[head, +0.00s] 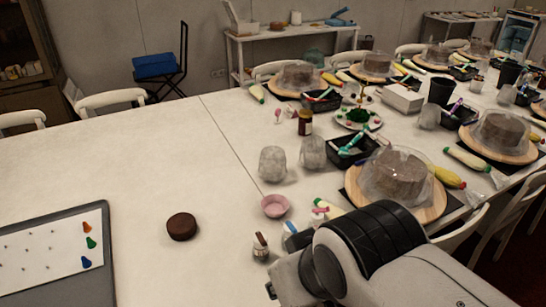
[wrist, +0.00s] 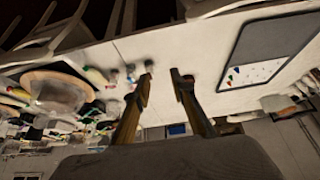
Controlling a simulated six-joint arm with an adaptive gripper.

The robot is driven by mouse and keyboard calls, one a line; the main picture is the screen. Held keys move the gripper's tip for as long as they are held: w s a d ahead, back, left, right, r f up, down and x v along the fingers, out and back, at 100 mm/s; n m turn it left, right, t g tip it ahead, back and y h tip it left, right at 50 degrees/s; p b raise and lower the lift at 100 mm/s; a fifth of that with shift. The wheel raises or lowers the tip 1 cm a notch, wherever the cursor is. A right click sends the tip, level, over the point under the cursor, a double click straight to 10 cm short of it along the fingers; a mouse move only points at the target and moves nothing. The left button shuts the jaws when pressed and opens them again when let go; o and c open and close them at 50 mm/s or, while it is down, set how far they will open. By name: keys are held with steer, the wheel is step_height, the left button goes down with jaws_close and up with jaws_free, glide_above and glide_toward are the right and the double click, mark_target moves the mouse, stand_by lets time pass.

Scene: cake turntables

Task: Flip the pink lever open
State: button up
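I cannot make out a pink lever for certain in either view. A small pink piece (head: 321,211) shows among white items just left of my arm in the head view, but its shape is unclear. A pink bowl (head: 275,206) stands a little left of it. My gripper (wrist: 164,74) shows in the wrist view with its two fingers spread apart and nothing between them. In the head view my arm reaches in from the lower right, and its fingertips cannot be seen.
A grey-framed white board (head: 45,250) with coloured drop shapes lies at the left, also in the wrist view (wrist: 268,45). A brown round cake (head: 182,227) stands beside it. Covered cakes on boards (head: 432,205) and black trays crowd the right. The left middle table is clear.

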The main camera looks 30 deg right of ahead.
steer(key=shift+d, duration=0.1)
steer(key=m+g+h, duration=0.4)
steer(key=m, duration=0.9)
glide_toward(328, 207)
steer(key=shift+f, duration=0.1)
stand_by(0.4)
steer(key=shift+x, duration=3.7)
